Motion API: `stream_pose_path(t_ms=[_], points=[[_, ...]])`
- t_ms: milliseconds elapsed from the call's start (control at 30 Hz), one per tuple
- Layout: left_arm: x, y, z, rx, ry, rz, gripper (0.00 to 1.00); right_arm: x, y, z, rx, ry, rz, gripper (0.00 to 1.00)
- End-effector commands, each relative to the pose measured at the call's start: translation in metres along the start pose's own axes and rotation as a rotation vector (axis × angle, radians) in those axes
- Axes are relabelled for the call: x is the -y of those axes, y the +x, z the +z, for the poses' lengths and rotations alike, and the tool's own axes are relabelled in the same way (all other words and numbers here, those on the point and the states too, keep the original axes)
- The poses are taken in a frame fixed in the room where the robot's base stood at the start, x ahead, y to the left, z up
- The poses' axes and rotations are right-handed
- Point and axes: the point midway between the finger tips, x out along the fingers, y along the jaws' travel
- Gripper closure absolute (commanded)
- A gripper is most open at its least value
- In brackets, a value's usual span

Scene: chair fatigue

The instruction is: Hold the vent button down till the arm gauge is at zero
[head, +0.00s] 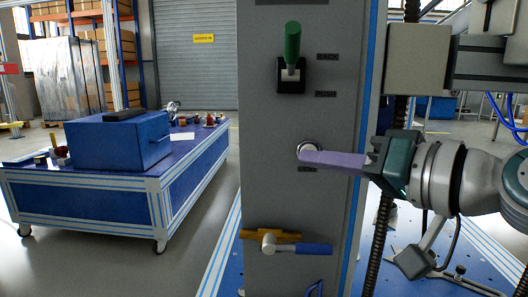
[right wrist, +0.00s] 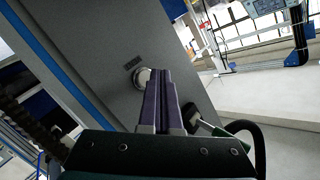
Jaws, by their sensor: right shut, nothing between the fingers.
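The vent button (head: 308,146) is a round, pale, metal-rimmed button on the front of the grey column (head: 270,190). A small label sits below it. My right gripper (head: 302,156) is shut and empty, its purple fingers reaching in from the right. The fingertips overlap the lower part of the button. In the right wrist view the button (right wrist: 142,77) shows beside the tips of the shut fingers (right wrist: 158,73). I cannot tell whether the fingertips touch the button or whether it is pressed in. No arm gauge is seen in either view. My left gripper is not in view.
A green-handled lever (head: 292,45) stands on the column above the button, by BACK and PUSH labels. A blue box (head: 118,142) sits on a cart at left.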

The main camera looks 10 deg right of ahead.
Motion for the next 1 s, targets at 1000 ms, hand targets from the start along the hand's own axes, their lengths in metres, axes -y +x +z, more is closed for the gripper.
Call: stream_pose_path(t_ms=[1000], points=[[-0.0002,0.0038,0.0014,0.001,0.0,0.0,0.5,-0.005,0.0068,-0.0049,0.0,0.0,0.0,1.0]])
